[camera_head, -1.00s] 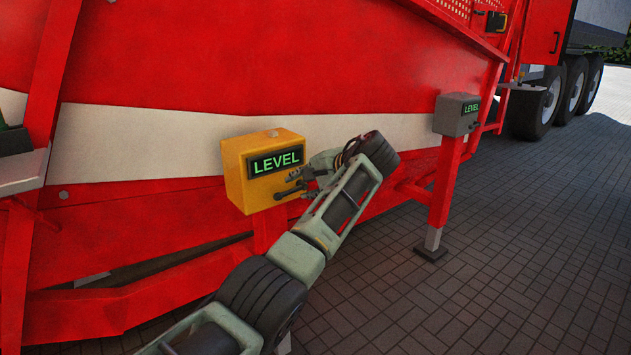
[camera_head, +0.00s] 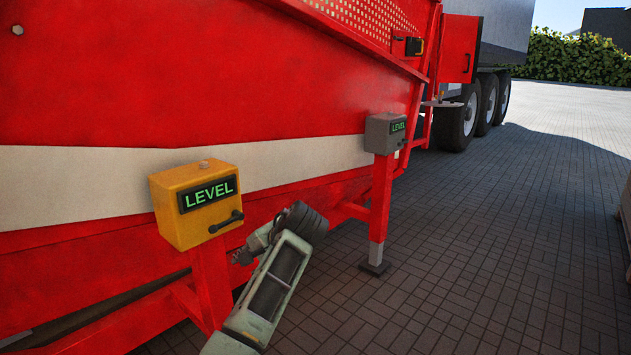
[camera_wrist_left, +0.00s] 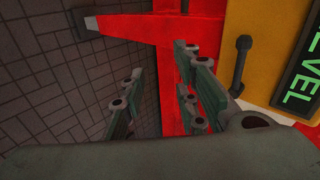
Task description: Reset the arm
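My left arm comes up from the bottom, and its gripper (camera_head: 247,247) is below and just right of the yellow LEVEL box (camera_head: 163,214). The box's black handle (camera_head: 226,222) is on its front, clear of the gripper. In the left wrist view my left gripper (camera_wrist_left: 160,68) has its fingers spread apart with nothing between them. The handle (camera_wrist_left: 242,63) and the yellow box (camera_wrist_left: 262,30) are to the right of the fingers there. My right gripper is in neither view.
A grey LEVEL box (camera_head: 381,134) tops a red leg (camera_head: 381,196) farther right. The red machine wall (camera_head: 100,90) fills the left side. Red struts (camera_head: 205,290) run below the yellow box. Open paving (camera_head: 480,260) lies to the right.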

